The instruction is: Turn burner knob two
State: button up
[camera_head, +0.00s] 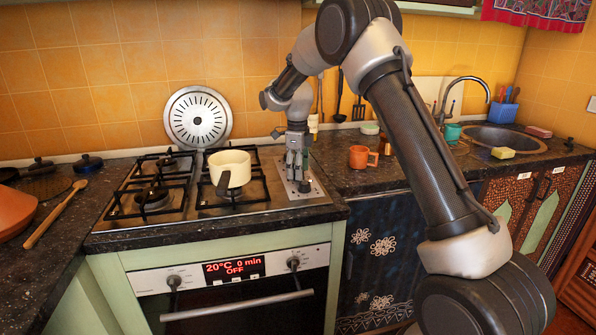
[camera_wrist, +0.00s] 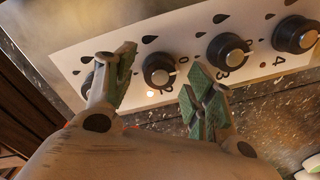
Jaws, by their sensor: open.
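The knob panel (camera_head: 318,190) lies at the right end of the cooktop, with my gripper (camera_head: 295,168) just above it, pointing down. In the wrist view the pale panel (camera_wrist: 110,50) bears a row of black knobs. My open gripper (camera_wrist: 161,68) has its green-padded fingers on either side of one knob (camera_wrist: 158,70), second from the left; its number is hidden. Contact cannot be told. The left finger partly covers the leftmost knob (camera_wrist: 87,86). The knob to the right (camera_wrist: 230,52) has a 3 beside it, and the farthest (camera_wrist: 296,35) a 4.
A cream pot (camera_head: 229,165) stands on the cooktop grate, left of my gripper. An orange mug (camera_head: 360,157) stands on the counter to the right. A round metal lid (camera_head: 198,117) leans on the tiled wall behind.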

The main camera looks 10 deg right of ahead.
notch_tip(320, 180, up, 11)
jog(key=shift+s+a, duration=0.15)
jog(key=shift+s, duration=0.05)
jog(key=shift+r, duration=0.1)
jog(key=s+d+r+n+t, duration=0.1)
jog(key=s+d+n, duration=0.4)
jog(key=s, duration=0.9)
jog(key=s+d+r+n+t, duration=0.1)
jog(key=s+d+n, duration=0.4)
jog(key=s+n, duration=0.6)
jog(key=s+d+r+n+t, duration=0.2)
jog(key=s+d+n, duration=0.3)
jog(key=s, duration=1.3)
jog(key=shift+s+d+r+n, duration=0.25)
jog(key=shift+r+n, duration=0.55)
jog(key=shift+n, duration=1)
